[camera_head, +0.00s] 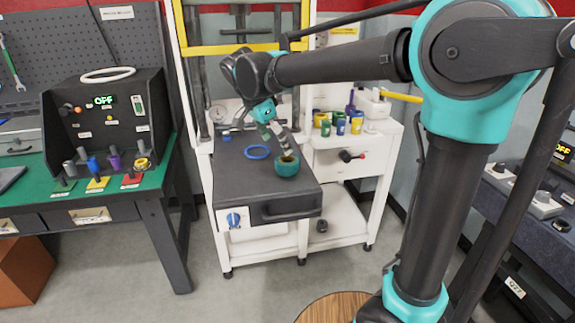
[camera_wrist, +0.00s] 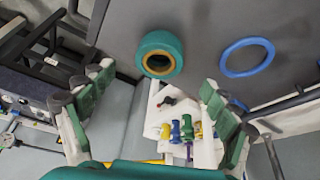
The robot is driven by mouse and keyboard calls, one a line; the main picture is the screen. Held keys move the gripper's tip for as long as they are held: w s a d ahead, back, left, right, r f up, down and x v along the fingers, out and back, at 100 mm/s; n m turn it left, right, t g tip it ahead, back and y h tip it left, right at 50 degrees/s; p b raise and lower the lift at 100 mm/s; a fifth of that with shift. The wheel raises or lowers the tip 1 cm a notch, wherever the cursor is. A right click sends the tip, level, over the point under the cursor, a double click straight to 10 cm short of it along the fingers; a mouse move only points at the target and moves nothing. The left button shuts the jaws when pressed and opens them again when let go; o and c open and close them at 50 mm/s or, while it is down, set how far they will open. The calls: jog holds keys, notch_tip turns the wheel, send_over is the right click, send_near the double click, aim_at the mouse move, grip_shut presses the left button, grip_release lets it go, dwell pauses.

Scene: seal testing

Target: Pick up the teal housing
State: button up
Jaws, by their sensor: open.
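The teal housing (camera_head: 287,165) is a short round ring with a tan-gold inner rim. It stands on the dark grey top of the white cart, near its front right corner. In the wrist view the housing (camera_wrist: 160,55) shows at upper middle, ahead of the fingers and between their lines. My gripper (camera_head: 277,135) is just above and behind the housing in the head view. Its two green-padded fingers are spread wide in the wrist view (camera_wrist: 145,110), with nothing between them. The fingers look apart from the housing; the exact gap is unclear.
A blue ring (camera_head: 257,152) lies left of the housing on the grey top (camera_head: 235,185). Several coloured cylinders (camera_head: 340,123) stand on the white side shelf to the right. A front handle (camera_head: 290,209) juts from the cart. A green bench (camera_head: 60,195) with a control box stands left.

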aim_at(281, 162)
jog(key=x, duration=0.4)
jog(key=shift+f, duration=0.15)
jog(key=shift+d+x, duration=0.15)
jog(key=shift+x, duration=1.2)
jog(key=shift+d+x, duration=0.15)
jog(key=shift+x, duration=1.2)
jog(key=shift+w, duration=0.2)
jog(key=c, duration=1.5)
